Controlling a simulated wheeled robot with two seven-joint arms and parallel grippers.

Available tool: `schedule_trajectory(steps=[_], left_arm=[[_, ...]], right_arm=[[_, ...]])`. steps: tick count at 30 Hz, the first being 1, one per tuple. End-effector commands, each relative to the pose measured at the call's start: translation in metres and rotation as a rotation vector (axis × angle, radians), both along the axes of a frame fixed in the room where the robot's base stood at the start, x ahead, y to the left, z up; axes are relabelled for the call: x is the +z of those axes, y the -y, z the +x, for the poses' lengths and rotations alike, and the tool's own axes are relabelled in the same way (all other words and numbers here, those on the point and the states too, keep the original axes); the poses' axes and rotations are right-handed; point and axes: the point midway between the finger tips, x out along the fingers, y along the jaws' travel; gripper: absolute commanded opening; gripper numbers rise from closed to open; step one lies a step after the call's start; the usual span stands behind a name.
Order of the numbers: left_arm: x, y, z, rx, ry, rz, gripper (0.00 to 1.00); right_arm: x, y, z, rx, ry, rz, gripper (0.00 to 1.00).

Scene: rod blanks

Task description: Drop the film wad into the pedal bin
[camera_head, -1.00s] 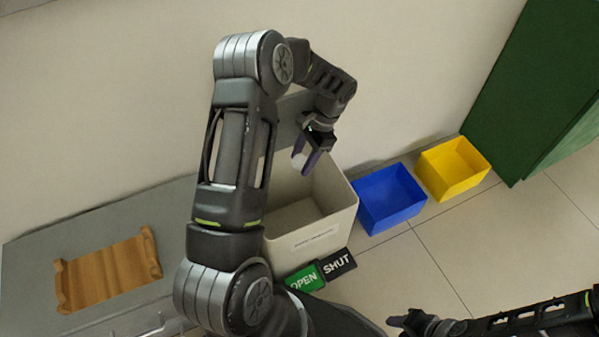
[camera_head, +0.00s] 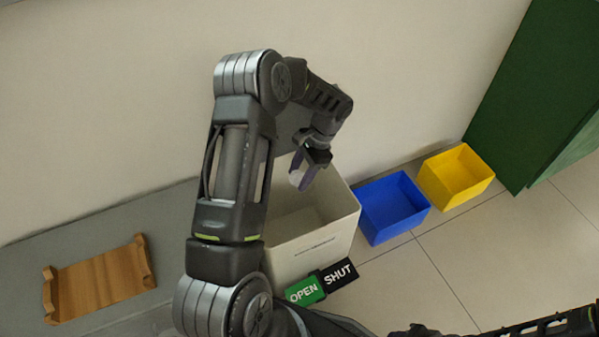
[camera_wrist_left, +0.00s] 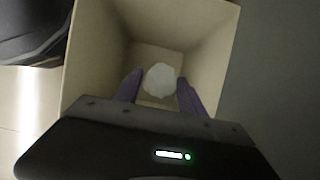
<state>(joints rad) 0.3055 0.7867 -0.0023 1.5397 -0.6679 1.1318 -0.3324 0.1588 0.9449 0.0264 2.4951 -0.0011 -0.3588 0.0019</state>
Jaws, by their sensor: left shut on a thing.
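The film wad (camera_head: 296,178) is a small whitish lump between the purple fingers of my left gripper (camera_head: 304,176). In the left wrist view the wad (camera_wrist_left: 160,79) sits between the two fingertips, with the bin's inside behind it. My left gripper is shut on the wad, over the mouth of the pedal bin (camera_head: 318,249). The bin is cream-coloured and its top is open. The green OPEN pedal (camera_head: 304,291) and black SHUT pedal (camera_head: 338,275) are at its front. My left arm hides part of the bin's left side. My right gripper (camera_head: 415,330) is at the bottom edge, its jaws unclear.
A blue box (camera_head: 393,207) and a yellow box (camera_head: 456,176) stand empty to the right of the bin. A green cabinet (camera_head: 540,95) is at the far right. A wooden tray (camera_head: 100,283) lies on the grey surface (camera_head: 150,212) at the left. Bare floor is at the lower right.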

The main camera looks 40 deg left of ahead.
Motion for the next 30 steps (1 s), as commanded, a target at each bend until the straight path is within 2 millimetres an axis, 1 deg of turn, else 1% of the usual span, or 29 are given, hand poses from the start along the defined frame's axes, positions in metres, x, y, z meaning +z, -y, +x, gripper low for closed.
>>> schedule_trajectory(steps=[1,4,15,16,25,30], left_arm=[[-0.0094,0.0000,0.0000,0.000,0.000,0.000,0.10],[-0.0156,-0.0003,-0.0001,0.000,0.000,0.000,0.10],[-0.0175,-0.0005,0.0000,0.001,0.000,0.000,0.10],[-0.0175,-0.0005,0.0000,0.001,0.000,0.000,0.49],[-0.0175,-0.0004,0.0000,0.001,0.000,0.000,0.73],[-0.0175,-0.0005,-0.0001,0.001,0.000,0.000,0.73]], right_arm=[[-0.0078,0.0008,0.0009,-0.003,0.001,-0.001,0.36],[-0.0120,0.0015,0.0018,-0.005,0.003,-0.003,0.36],[-0.0127,0.0022,0.0025,-0.006,0.004,-0.004,0.36],[-0.0127,0.0022,0.0025,-0.006,0.004,-0.004,0.36],[-0.0127,0.0020,0.0023,-0.006,0.004,-0.004,0.36],[-0.0127,0.0020,0.0023,-0.006,0.004,-0.004,0.36]])
